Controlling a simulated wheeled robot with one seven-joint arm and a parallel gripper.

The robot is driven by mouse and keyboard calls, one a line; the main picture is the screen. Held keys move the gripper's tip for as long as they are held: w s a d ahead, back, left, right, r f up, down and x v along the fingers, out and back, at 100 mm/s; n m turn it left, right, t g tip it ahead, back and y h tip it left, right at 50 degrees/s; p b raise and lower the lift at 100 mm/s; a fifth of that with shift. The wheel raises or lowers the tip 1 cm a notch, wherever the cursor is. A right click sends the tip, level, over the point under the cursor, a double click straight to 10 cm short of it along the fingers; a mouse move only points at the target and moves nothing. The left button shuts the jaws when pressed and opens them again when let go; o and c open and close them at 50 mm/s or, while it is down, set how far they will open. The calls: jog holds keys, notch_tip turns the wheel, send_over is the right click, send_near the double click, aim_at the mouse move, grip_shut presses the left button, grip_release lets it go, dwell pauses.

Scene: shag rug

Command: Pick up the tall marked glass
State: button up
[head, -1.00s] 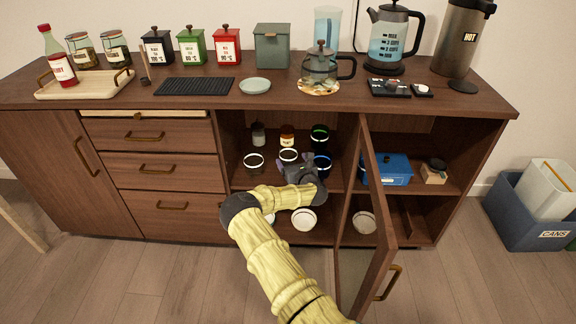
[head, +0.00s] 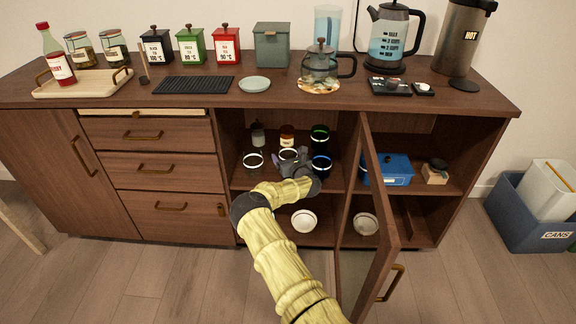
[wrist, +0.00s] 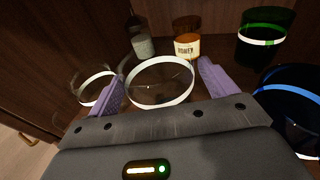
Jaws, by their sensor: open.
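Inside the open cabinet, on the upper shelf, a clear glass with a white band (head: 288,154) stands in the middle of a group. In the wrist view this glass (wrist: 160,84) is between the two purple fingers of my gripper (wrist: 163,72), which is open. I cannot tell whether the fingers touch it or whether it bears other marks. In the head view my gripper (head: 293,163) is just in front of it and hides its lower part. Another clear white-banded glass (head: 253,161) stands to its left, also seen in the wrist view (wrist: 95,92).
A blue-banded dark glass (head: 321,165) stands close on the right, a green glass (head: 320,137) behind it. A honey jar (head: 287,137) and grey-capped jar (head: 258,134) are at the back. The open cabinet door (head: 378,215) juts out right of my arm.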

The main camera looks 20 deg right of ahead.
jog(key=c, duration=1.2)
jog(key=shift+r, duration=0.15)
notch_tip(320, 180, up, 10)
jog(key=p, duration=0.2)
jog(key=shift+p, duration=0.3)
